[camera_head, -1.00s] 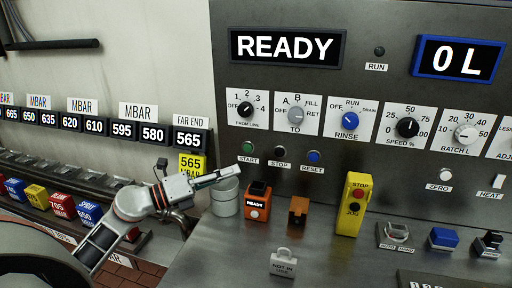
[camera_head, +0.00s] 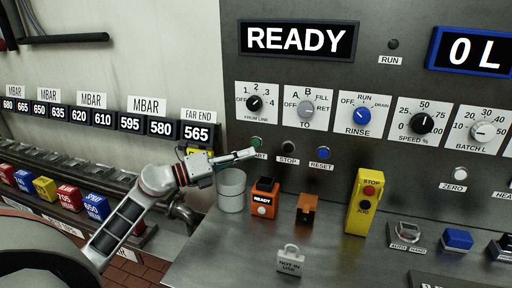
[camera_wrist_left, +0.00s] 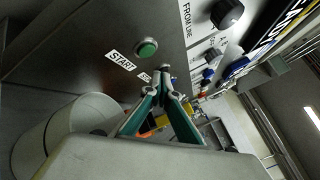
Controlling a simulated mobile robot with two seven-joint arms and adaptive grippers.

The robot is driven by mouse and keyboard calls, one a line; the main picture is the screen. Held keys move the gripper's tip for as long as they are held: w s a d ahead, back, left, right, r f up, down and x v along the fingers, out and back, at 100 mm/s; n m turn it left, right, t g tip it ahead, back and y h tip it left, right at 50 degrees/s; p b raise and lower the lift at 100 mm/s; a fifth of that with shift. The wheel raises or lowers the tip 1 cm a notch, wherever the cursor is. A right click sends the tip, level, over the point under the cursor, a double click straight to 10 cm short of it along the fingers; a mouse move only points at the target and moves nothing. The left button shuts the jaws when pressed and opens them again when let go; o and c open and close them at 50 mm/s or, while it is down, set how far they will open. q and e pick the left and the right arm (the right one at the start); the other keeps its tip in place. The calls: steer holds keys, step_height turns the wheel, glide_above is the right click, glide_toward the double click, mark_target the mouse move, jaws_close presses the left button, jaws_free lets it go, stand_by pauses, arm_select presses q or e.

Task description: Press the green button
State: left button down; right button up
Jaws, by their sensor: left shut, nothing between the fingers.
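The green button (camera_head: 257,143) sits on the grey panel above the START label, left of the STOP and RESET buttons. It also shows in the left wrist view (camera_wrist_left: 146,48), round and green in a dark ring. My left gripper (camera_head: 252,153) is shut and empty. In the head view its tips overlap the START label just below the button and hide part of it. In the left wrist view the closed fingertips (camera_wrist_left: 166,72) are below and right of the button, with a visible gap. My right gripper is not in view.
A pale cylinder (camera_head: 231,190) stands on the bench below my left gripper. An orange READY box (camera_head: 264,198) and a yellow STOP/JOG box (camera_head: 363,203) stand to its right. The black STOP button (camera_head: 288,147) and blue RESET button (camera_head: 323,153) are close by.

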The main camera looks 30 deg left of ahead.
mark_target(256, 143)
arm_select(q)
steer(key=shift+w+a, duration=0.15)
steer(key=shift+w, duration=0.4)
steer(key=shift+w+a, duration=0.15)
steer(key=shift+w, duration=0.4)
steer(key=shift+w, duration=0.1)
stand_by(0.6)
steer(key=shift+w+a, duration=0.1)
steer(key=shift+w, duration=0.2)
steer(key=shift+w+a, duration=0.1)
steer(key=shift+w, duration=0.35)
stand_by(0.8)
steer(key=shift+s, duration=0.1)
steer(key=shift+s+d, duration=0.2)
steer(key=shift+s, duration=0.55)
